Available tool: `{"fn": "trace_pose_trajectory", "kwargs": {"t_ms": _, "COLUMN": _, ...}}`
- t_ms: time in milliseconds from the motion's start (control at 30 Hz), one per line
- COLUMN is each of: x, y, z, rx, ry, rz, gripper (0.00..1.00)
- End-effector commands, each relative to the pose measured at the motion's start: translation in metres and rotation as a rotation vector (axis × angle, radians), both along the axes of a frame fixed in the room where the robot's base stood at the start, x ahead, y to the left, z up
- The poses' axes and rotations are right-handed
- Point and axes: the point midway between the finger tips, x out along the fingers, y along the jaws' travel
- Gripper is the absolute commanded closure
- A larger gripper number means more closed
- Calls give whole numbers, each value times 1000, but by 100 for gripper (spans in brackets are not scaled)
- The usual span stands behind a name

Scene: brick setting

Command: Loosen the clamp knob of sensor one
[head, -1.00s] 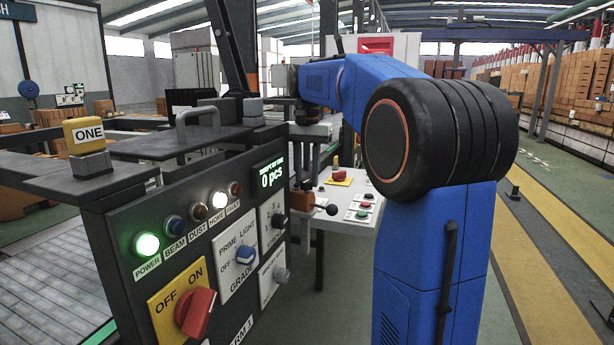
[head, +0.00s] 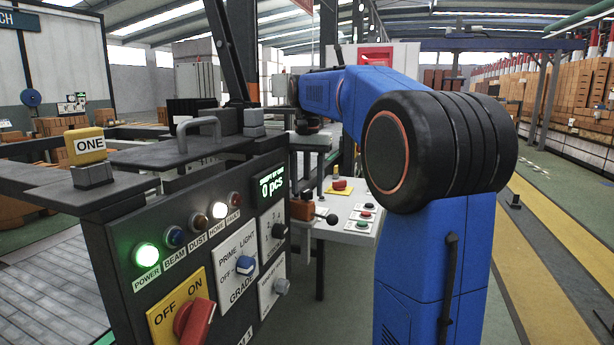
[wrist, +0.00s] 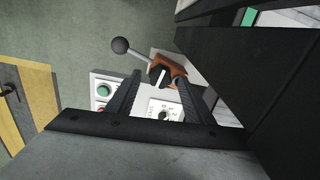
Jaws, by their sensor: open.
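Sensor one, a yellow block (head: 86,146) labelled ONE, sits on a grey base (head: 92,175) on the dark ledge at the left of the head view. No separate clamp knob can be made out on it. My gripper (wrist: 158,78) shows in the wrist view with its two dark fingers apart and nothing held. Beyond the fingers are an orange lever mount (wrist: 172,68) and a lever with a dark ball (wrist: 120,45). In the head view my arm reaches to the back, well right of sensor one, and the fingers cannot be made out.
A dark control panel (head: 150,215) with lamps and a red OFF/ON switch (head: 193,320) stands at front left. A grey handle (head: 198,125) rises from its top. A white button console (head: 348,207) lies behind it. Open floor is at right.

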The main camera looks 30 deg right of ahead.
Motion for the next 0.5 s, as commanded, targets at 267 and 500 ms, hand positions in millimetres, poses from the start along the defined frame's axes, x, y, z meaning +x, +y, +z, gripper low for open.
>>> {"fn": "trace_pose_trajectory", "kwargs": {"t_ms": 267, "x": 1, "y": 0, "z": 32, "rx": -1, "ry": -2, "rz": 0, "gripper": 52}}
{"fn": "trace_pose_trajectory", "kwargs": {"t_ms": 500, "x": 1, "y": 0, "z": 80, "rx": -1, "ry": -3, "rz": 0, "gripper": 52}}
